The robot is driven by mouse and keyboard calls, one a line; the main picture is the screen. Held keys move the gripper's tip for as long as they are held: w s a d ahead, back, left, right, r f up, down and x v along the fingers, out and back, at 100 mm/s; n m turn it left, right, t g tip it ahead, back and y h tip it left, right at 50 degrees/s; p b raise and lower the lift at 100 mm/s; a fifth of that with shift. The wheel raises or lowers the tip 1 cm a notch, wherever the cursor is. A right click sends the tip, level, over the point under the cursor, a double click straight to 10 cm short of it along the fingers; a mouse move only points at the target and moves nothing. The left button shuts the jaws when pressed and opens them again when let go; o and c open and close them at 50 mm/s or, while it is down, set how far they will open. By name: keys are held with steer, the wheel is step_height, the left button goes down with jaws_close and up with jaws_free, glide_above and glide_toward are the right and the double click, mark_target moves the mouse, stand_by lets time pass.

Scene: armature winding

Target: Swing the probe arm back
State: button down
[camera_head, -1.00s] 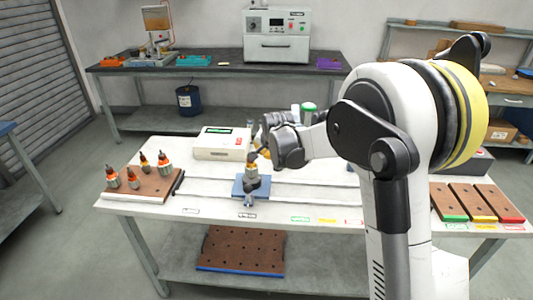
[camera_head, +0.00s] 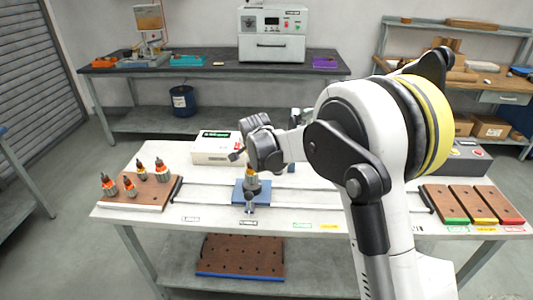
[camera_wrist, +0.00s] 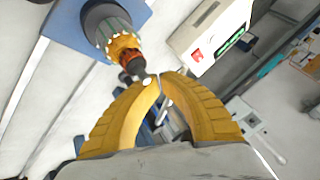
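An armature with a copper and orange upper part (camera_wrist: 124,47) stands in the blue fixture (camera_wrist: 60,22) in the wrist view; in the head view it is upright (camera_head: 252,183) at the middle of the table. My gripper (camera_wrist: 159,78) has yellow fingers with the tips together, beside the top of the armature shaft. A small pale round end shows at the left fingertip; I cannot tell whether it touches. I see nothing clearly held. The probe arm cannot be surely made out; blue and grey parts show behind the fingers. In the head view my gripper is partly hidden by its own wrist.
A white tester box (camera_head: 216,148) stands behind the fixture. A brown block with several armatures (camera_head: 150,190) is at left. Three brown trays (camera_head: 458,203) are at right. The table front is mostly clear. A back bench (camera_head: 215,71) holds an oven-like unit (camera_head: 272,33).

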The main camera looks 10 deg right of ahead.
steer(key=w+a+m+h+p, duration=0.2)
steer(key=w+m+h, duration=0.1)
steer(key=w, duration=0.4)
steer(key=shift+w+a+m+g+p, duration=0.3)
steer(key=shift+a+m+p, duration=0.1)
steer(key=shift+m, duration=0.4)
